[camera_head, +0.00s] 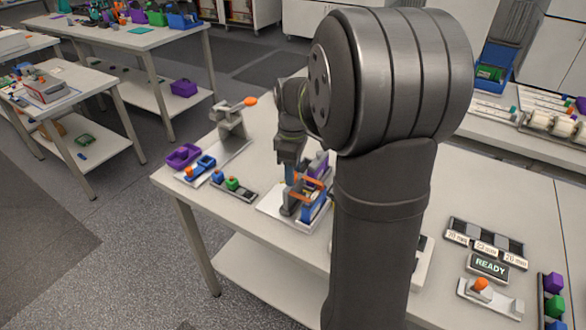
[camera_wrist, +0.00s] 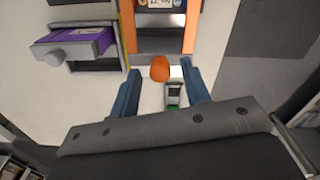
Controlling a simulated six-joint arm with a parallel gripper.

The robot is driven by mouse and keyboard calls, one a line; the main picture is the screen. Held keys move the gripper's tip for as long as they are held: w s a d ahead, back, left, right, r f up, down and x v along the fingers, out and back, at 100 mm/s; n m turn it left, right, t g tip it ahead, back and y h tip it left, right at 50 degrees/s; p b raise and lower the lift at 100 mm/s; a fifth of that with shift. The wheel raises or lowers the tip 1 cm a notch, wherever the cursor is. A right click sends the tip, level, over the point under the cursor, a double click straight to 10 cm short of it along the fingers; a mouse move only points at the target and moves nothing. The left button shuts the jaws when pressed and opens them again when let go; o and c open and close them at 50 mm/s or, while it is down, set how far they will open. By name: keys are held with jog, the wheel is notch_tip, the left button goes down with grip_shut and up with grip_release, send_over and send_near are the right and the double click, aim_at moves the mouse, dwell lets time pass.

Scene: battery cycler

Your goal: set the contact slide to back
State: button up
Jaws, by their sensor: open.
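In the wrist view, a rounded orange knob (camera_wrist: 159,68) stands between the fingertips of my gripper (camera_wrist: 163,74). A small white and grey piece with a green patch (camera_wrist: 175,92) is beside it. I take this knob to be on the contact slide, but its track and its position along it are mostly hidden. My gripper's fingers are apart, one on each side, with no clear contact. In the head view, my gripper (camera_head: 290,178) points down at the orange and blue device (camera_head: 312,203), and the knob cannot be made out there.
An orange frame (camera_wrist: 160,35) and an open purple drawer with a round grey pull (camera_wrist: 70,50) stand close beyond the fingers. In the head view, a clamp with an orange-tipped handle (camera_head: 232,118) and a green-and-blue block holder (camera_head: 234,188) are left. A READY display (camera_head: 490,268) is right.

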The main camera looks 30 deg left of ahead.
grip_shut()
jog(key=shift+a, duration=2.75)
grip_release()
jog(key=shift+r, duration=0.1)
notch_tip(320, 180, up, 17)
jog(key=shift+r, duration=0.15)
